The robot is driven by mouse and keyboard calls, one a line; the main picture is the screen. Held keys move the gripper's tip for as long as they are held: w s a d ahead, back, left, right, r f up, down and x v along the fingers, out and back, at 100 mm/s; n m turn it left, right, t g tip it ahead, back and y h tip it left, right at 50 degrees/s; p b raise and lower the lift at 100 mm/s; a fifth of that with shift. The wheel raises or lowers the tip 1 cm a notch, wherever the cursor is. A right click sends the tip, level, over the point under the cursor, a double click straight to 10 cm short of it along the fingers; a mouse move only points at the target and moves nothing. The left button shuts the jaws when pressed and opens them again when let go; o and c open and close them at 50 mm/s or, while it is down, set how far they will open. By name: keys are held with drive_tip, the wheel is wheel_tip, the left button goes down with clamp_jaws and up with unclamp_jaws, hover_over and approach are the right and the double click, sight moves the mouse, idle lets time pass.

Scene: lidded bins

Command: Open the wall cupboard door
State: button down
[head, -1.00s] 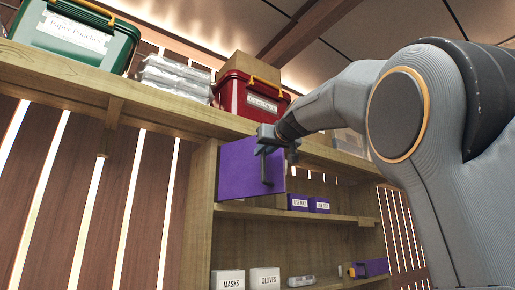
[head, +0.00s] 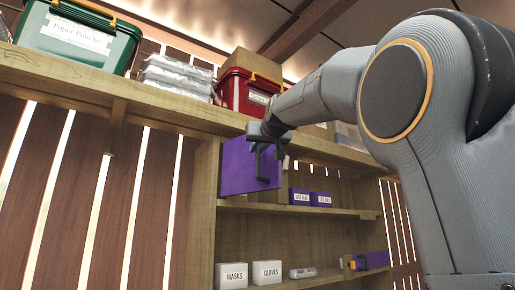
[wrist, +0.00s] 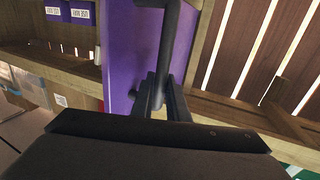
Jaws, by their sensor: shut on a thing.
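The purple wall cupboard door (head: 238,168) stands partly open, hinged at its left side on the wooden cupboard frame (head: 204,200). Its dark bar handle (head: 258,164) stands out from the front face. My gripper (head: 268,142) is at the upper part of the handle, shut on it. In the wrist view the door (wrist: 122,55) shows its purple face, and the handle (wrist: 170,40) runs down between my gripper's fingers (wrist: 160,95). The fingertips' contact is partly hidden by the dark gripper body.
Inside the cupboard are small purple boxes (head: 310,198). White boxes labelled masks (head: 232,275) and gloves (head: 267,272) stand on the lower shelf.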

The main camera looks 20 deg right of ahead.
drive_tip(key=shift+f, duration=0.1)
drive_tip(key=c, duration=1.7)
unclamp_jaws()
drive_tip(key=shift+s+a+b, duration=0.2)
drive_tip(key=shift+s+b, duration=0.5)
drive_tip(key=shift+s, duration=1.25)
drive_tip(key=shift+s+a+b, duration=0.15)
drive_tip(key=shift+s+b, duration=0.5)
drive_tip(key=shift+s, duration=1.3)
